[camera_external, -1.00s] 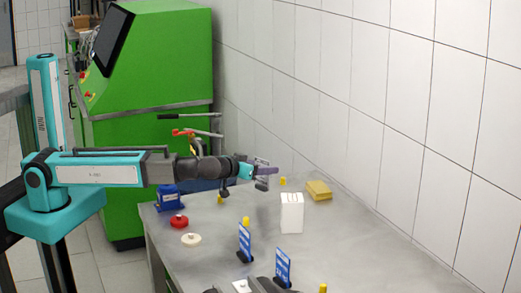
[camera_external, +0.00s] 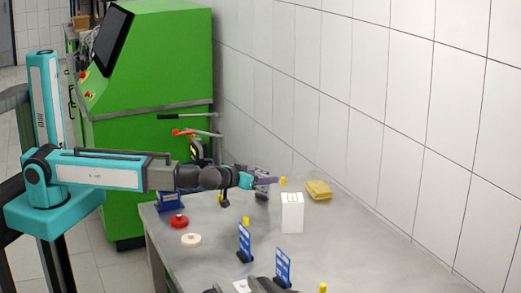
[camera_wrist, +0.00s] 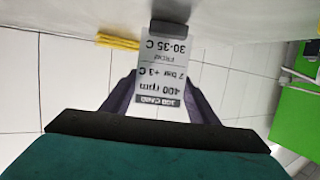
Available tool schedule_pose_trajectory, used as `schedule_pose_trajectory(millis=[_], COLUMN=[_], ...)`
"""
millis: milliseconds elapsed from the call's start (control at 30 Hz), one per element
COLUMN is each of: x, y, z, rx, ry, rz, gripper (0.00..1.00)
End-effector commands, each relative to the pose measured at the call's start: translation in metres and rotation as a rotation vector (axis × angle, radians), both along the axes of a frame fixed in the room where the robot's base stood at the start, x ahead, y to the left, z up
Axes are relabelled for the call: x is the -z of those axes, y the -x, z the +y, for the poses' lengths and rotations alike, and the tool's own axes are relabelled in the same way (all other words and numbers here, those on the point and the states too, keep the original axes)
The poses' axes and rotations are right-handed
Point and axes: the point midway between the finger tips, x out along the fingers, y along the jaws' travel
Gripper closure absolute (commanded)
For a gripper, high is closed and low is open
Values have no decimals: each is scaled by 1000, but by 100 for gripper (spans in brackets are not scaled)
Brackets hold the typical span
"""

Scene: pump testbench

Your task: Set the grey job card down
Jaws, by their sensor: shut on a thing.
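The grey job card (camera_wrist: 162,72) shows in the wrist view as a pale printed plate, upside down in the picture, with a dark grey foot (camera_wrist: 168,33) at its top edge. It stands between the two purple fingers of my gripper (camera_wrist: 160,103), which are shut on it. In the external view my gripper (camera_external: 266,181) is low over the far part of the metal bench (camera_external: 350,236). The dark foot shows just below the fingers. I cannot tell whether the foot touches the bench top.
A white box (camera_external: 291,213) stands right of and nearer than my gripper. A tiled wall (camera_external: 350,100) closes the back.

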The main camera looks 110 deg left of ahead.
Motion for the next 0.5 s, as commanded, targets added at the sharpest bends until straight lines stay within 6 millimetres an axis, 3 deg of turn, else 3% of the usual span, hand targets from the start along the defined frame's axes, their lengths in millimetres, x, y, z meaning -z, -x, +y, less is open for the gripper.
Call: schedule_pose_trajectory(millis=[267,300,400,500], x=[4,3,3,3], y=[0,0,0,0], z=[0,0,0,0], rx=[0,0,0,0], ry=[0,0,0,0], rz=[0,0,0,0], gripper=[68,44,28,27])
